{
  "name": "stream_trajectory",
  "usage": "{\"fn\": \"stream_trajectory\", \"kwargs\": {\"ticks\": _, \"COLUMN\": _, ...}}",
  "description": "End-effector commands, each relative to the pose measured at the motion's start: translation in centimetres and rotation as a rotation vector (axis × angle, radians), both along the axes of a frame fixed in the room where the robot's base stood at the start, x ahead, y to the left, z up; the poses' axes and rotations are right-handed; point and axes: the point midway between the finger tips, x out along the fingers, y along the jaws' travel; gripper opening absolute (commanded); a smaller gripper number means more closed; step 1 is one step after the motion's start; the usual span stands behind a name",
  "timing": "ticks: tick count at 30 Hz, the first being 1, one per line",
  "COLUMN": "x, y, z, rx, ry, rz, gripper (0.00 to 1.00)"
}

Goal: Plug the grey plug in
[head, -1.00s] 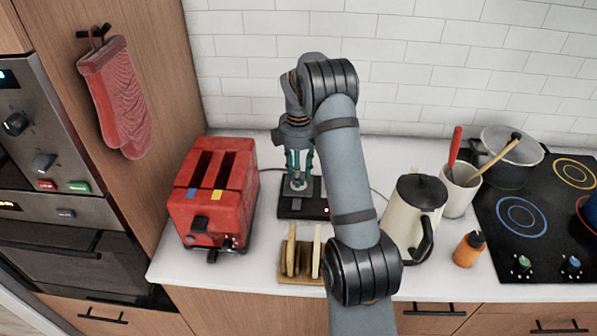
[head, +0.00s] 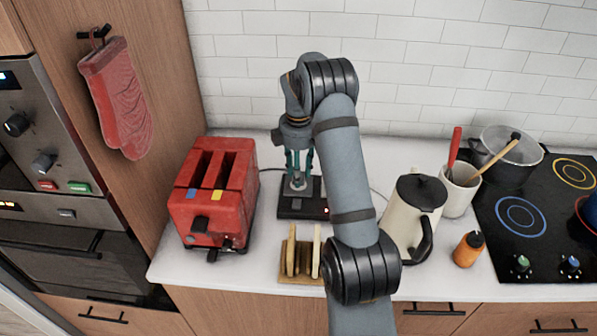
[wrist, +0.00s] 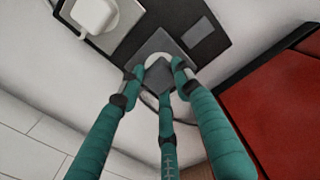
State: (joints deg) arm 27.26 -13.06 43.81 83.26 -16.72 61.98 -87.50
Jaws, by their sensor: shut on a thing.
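My gripper (head: 298,172) points down over a black socket board (head: 287,207) on the counter, right of the red toaster. Its teal fingers are shut on the grey plug (wrist: 160,77), as the wrist view shows at the fingertips (wrist: 158,82). The plug is over a grey square plate (wrist: 147,50) with a pale round part on the board. The plug and fingers hide most of the contact, so I cannot tell whether the plug is seated. A white plug (wrist: 95,13) sits on the board's silver part, at upper left in the wrist view.
The red toaster (head: 213,190) stands close on the left. A wooden toast rack (head: 300,270) is in front of the board. A cream kettle (head: 410,217) stands right of my arm, with a utensil crock (head: 459,192) beyond. A cable runs behind the board.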

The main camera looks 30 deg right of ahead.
Motion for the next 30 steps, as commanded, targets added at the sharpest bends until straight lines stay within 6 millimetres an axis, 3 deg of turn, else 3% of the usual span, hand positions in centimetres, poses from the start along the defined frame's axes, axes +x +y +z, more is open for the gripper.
{"fn": "stream_trajectory", "kwargs": {"ticks": 24, "x": 0.0, "y": 0.0, "z": -1.4, "rx": 0.0, "ry": 0.0, "rz": 0.001, "gripper": 0.1}}
{"fn": "stream_trajectory", "kwargs": {"ticks": 25, "x": 0.0, "y": 0.0, "z": -1.3, "rx": -0.001, "ry": -0.001, "rz": 0.0, "gripper": 0.34}}
{"fn": "stream_trajectory", "kwargs": {"ticks": 30, "x": 0.0, "y": 0.0, "z": -1.3, "rx": 0.0, "ry": 0.0, "rz": 0.001, "gripper": 0.44}}
